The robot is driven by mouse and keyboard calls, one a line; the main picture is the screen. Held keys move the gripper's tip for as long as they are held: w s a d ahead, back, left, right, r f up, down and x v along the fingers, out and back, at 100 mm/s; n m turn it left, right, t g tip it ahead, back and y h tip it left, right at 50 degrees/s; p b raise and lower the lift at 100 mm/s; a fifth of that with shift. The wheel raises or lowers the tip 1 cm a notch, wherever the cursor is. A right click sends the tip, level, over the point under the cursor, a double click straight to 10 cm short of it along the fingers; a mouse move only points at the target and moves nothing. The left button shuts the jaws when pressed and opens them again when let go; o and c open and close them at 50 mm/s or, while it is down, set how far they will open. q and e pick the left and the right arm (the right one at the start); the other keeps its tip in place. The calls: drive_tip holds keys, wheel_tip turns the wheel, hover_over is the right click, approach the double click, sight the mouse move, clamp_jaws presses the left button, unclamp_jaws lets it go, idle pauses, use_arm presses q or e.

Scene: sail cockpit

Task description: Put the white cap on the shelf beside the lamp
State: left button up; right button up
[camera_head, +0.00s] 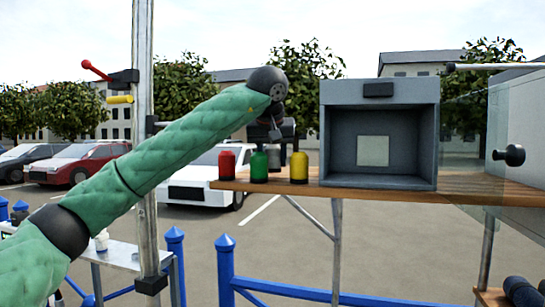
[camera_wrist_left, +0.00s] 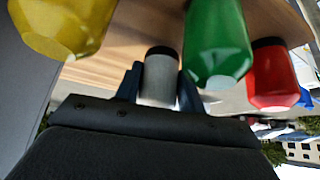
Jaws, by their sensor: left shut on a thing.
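My left gripper (camera_head: 274,148) is at the shelf (camera_head: 390,194), behind the green jar. In the left wrist view its two fingers (camera_wrist_left: 160,92) are shut on a pale grey cylinder with a dark end (camera_wrist_left: 159,82). This may be the white cap; I cannot tell for sure. In the head view the cylinder is mostly hidden by the jars and gripper. A small white object (camera_head: 102,241) stands on a low side table at the left. I cannot make out a lamp. My right gripper is not in view.
Red (camera_head: 226,164), green (camera_head: 259,167) and yellow (camera_head: 299,167) jars stand close together on the shelf's left part. An open-fronted grey box (camera_head: 379,92) stands right of them. A metal post (camera_head: 145,200) rises at the left. Blue railings (camera_head: 300,286) run below.

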use_arm(q)
drive_tip(key=shift+a+f, duration=0.1)
drive_tip(key=shift+f, duration=0.25)
drive_tip(key=shift+w+f, duration=0.15)
drive_tip(key=shift+f, duration=0.2)
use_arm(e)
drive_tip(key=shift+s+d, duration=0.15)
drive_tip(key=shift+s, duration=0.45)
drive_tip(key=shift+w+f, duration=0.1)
use_arm(q)
drive_tip(key=o, duration=1)
drive_tip(key=shift+f, duration=0.1)
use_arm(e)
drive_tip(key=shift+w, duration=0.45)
